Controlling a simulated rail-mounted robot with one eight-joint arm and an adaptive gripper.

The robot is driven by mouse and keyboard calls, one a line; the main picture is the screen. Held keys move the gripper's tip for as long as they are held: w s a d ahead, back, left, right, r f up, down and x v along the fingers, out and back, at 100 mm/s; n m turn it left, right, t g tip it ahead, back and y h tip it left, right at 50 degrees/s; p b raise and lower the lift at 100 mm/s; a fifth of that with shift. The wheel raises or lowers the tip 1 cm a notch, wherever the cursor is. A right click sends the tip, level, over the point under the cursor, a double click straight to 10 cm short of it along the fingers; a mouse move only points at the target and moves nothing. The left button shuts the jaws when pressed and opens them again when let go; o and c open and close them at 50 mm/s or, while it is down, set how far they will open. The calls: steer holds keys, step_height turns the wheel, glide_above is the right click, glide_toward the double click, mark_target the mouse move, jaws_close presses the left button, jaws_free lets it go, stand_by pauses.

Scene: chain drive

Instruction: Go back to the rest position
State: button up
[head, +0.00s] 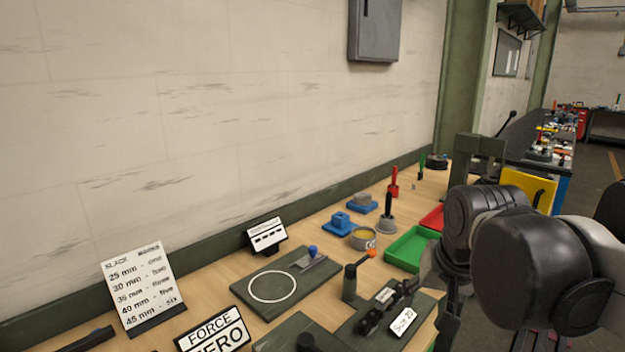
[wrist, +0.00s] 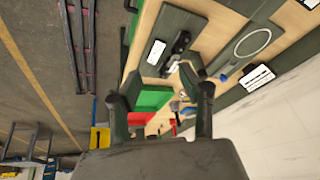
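My gripper (wrist: 153,84) shows in the wrist view with its two dark fingers spread apart. I see nothing held between them. In the head view my arm is at the right, over the front edge of the workbench (head: 205,299), and hides part of it. The fingers are hard to make out there. The chain drive fixture (head: 369,320) with its "Size 20" label is on the bench left of my arm. It also shows in the wrist view (wrist: 172,42), beyond the fingers.
A green tray (head: 408,249) and a red tray (head: 433,217) are close to my arm. An orange-tipped lever (head: 371,253), blue blocks and a plate with a white ring (head: 272,287) stand on the bench. The wall is behind; open floor (wrist: 40,75) lies beside the bench.

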steer(key=s+f+n+t, duration=0.2)
steer(key=s+f, duration=0.2)
steer(key=s, duration=0.5)
steer(key=shift+s+n, duration=0.3)
steer(key=shift+s, duration=0.05)
